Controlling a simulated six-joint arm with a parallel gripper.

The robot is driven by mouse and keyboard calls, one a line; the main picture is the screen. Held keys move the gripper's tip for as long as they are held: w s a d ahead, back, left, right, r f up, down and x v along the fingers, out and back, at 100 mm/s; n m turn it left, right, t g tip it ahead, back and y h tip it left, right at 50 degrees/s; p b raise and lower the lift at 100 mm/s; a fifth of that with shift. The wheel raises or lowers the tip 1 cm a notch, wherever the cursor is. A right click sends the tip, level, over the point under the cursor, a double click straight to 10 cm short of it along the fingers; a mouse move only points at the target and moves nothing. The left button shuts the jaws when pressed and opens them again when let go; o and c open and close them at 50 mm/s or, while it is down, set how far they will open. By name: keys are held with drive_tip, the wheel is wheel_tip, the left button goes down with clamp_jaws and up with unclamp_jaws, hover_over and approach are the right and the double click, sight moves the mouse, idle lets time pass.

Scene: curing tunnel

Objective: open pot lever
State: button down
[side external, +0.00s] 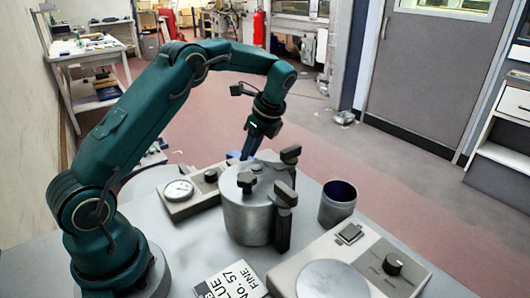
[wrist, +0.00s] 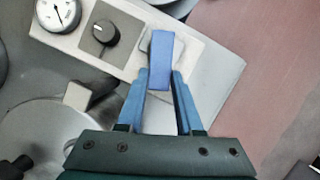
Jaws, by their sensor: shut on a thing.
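The metal pot (side external: 249,219) stands on the table with a lid, a black knob (side external: 246,182) and black clamp handles (side external: 284,215). Part of its lid shows at the lower left of the wrist view (wrist: 45,130). Behind the pot is a light panel box (side external: 188,205) with a gauge and a dark knob; it also shows in the wrist view (wrist: 130,65). A blue lever (wrist: 161,50) stands at the panel's right end. My gripper (wrist: 161,82) is shut on the blue lever; in the side view my gripper (side external: 247,150) is behind the pot, which hides the lever's base.
A dark open cup (side external: 338,203) stands right of the pot. A grey device (side external: 375,268) with a round plate and knob is at front right. A box labelled glue (side external: 232,283) lies in front. The floor beyond the table is open.

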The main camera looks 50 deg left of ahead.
drive_tip(key=shift+w+a+n+g+h, duration=0.2)
drive_tip(key=shift+w+n, duration=0.1)
drive_tip(key=shift+n, duration=0.35)
drive_tip(key=shift+w+a+n+g+h, duration=0.1)
drive_tip(key=shift+w+n+g, duration=0.15)
drive_tip(key=shift+n, duration=0.4)
drive_tip(key=shift+w+a+n, duration=0.1)
drive_tip(key=shift+n, duration=0.4)
drive_tip(key=c, duration=0.6)
unclamp_jaws()
drive_tip(key=shift+o, duration=0.2)
drive_tip(key=shift+m, duration=0.3)
